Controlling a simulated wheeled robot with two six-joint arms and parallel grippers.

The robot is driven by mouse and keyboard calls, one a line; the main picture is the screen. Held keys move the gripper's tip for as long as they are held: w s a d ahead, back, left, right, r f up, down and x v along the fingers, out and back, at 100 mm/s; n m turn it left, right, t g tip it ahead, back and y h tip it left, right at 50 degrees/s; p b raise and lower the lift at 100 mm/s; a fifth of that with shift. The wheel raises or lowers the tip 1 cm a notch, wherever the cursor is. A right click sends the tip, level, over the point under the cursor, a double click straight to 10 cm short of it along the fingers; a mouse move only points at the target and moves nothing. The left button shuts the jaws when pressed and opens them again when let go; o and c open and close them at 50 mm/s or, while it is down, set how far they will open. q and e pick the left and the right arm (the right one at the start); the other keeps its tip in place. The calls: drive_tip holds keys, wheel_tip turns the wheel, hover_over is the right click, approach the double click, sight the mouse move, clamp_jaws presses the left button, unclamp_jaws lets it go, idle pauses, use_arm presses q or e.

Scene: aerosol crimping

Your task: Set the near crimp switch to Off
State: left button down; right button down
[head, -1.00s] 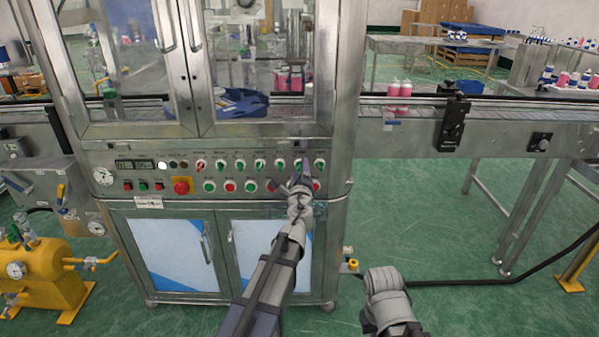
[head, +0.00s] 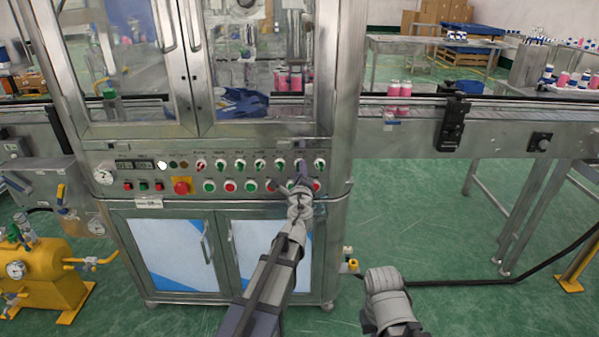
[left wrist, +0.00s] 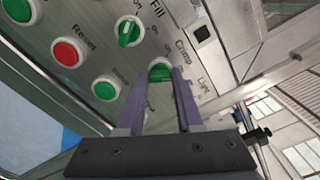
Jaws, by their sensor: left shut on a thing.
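The crimp switch is a green rotary knob (left wrist: 160,72) under the "Crimp" label in the left wrist view. It sits on the steel control panel (head: 150,205), near the right end of the upper switch row in the head view. My left gripper (head: 301,172) reaches up to it from below. Its two purple fingers (left wrist: 160,82) are shut on the knob, one on each side. The fingers hide part of the knob, so its exact setting is hard to read. My right forearm shows at the lower right of the head view, but its gripper does not show.
The green Fill switch (left wrist: 128,31) is beside the crimp switch. A red Reset button (left wrist: 68,52) and green buttons lie close by. A red emergency stop (head: 182,186) is further left. A conveyor (head: 400,140) runs right of the cabinet.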

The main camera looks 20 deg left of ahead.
use_arm(q)
drive_tip(key=shift+n, duration=0.3)
drive_tip(key=n, duration=1.1)
drive_tip(key=shift+f, duration=0.1)
drive_tip(key=shift+n, duration=0.3)
drive_tip(key=c, duration=0.6)
unclamp_jaws()
drive_tip(key=shift+o, duration=0.2)
drive_tip(key=v, duration=0.7)
drive_tip(key=shift+s, duration=0.4)
